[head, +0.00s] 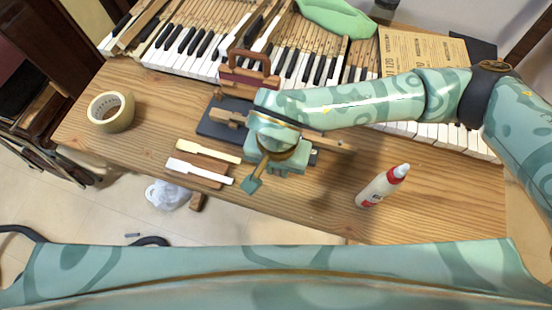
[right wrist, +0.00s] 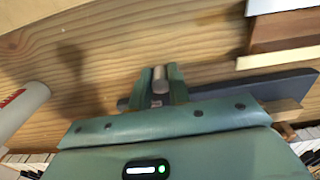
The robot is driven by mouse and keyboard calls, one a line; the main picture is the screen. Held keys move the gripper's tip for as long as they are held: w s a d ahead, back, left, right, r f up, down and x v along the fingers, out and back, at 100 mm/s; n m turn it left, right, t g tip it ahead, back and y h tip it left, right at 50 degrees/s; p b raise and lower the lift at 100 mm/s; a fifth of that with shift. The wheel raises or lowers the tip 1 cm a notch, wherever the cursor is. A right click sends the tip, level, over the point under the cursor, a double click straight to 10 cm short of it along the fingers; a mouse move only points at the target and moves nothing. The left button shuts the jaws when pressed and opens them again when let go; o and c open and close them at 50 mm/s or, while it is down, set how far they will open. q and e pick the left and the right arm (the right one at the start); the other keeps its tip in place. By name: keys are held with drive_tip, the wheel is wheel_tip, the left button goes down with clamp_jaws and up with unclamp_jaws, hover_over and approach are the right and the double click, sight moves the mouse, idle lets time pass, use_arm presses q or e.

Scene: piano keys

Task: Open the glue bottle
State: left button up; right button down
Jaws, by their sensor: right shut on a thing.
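The glue bottle (head: 378,190) is white with a red collar and a pale tip, and stands on the wooden table at the right in the head view. Part of its white body and red lettering shows at the left edge of the right wrist view (right wrist: 18,108). My right gripper (right wrist: 160,88) is over the table, left of the bottle in the head view and apart from it. Its fingers are shut on a small greyish, round-ended piece (right wrist: 160,78). I cannot tell what this piece is. My left gripper is not in view.
A dark pad (head: 216,130) with a wooden bar lies partly under my right arm. The piano keyboard (head: 190,42) runs behind. The table around the bottle is clear.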

drive_tip(key=shift+d, duration=0.15)
drive_tip(key=shift+f, duration=0.15)
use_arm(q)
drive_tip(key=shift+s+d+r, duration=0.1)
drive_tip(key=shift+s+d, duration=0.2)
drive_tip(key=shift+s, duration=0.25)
use_arm(e)
drive_tip(key=c, duration=1.3)
unclamp_jaws()
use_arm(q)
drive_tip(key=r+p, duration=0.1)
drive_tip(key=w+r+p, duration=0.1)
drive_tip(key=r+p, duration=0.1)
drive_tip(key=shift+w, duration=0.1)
use_arm(e)
wheel_tip(320, 180, up, 12)
drive_tip(key=shift+r, duration=0.25)
